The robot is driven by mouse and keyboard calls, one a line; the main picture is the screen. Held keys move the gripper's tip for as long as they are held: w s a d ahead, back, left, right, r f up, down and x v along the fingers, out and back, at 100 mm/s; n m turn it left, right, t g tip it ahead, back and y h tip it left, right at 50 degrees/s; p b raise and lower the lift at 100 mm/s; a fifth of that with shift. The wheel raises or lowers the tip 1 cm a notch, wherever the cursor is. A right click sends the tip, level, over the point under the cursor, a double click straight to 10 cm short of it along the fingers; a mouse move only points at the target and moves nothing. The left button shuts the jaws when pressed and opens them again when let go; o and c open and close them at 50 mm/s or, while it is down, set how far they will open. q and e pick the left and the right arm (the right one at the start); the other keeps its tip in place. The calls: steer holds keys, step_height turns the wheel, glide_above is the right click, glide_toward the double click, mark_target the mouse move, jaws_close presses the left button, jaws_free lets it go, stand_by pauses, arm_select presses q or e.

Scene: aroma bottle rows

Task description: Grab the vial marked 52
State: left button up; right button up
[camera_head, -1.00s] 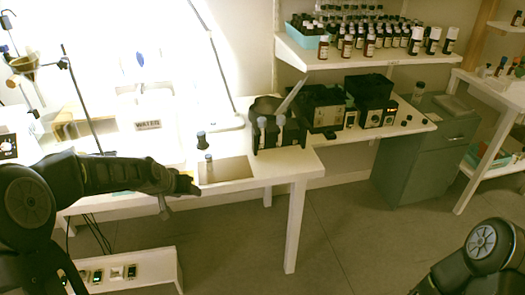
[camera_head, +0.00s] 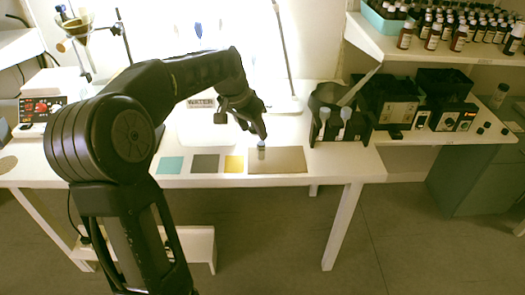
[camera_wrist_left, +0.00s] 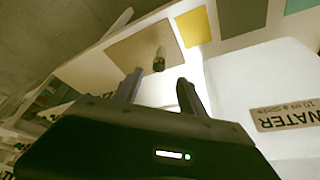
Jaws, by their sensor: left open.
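A small vial (camera_head: 261,153) with a bluish cap stands on a brown mat (camera_head: 290,160) near the front edge of the white table; its marking is too small to read. My left gripper (camera_head: 262,134) is just above and behind it, pointing down toward it. In the left wrist view the vial (camera_wrist_left: 159,60) shows beyond the two spread fingertips of my left gripper (camera_wrist_left: 158,84), with a gap between them, so the gripper is open and empty. My right gripper is not in view.
Teal (camera_head: 170,165), grey (camera_head: 205,163) and yellow (camera_head: 234,163) mats lie left of the brown one. A black holder (camera_head: 340,118) with pale-topped items stands to the right. A shelf (camera_head: 400,45) of bottles is at upper right. A WATER label (camera_wrist_left: 290,115) is near the gripper.

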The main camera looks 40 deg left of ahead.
mark_target(261, 144)
arm_select(q)
steer(key=shift+x, duration=1.2)
steer(key=shift+x, duration=2.65)
steer(key=shift+d+r, duration=0.1)
jaws_close()
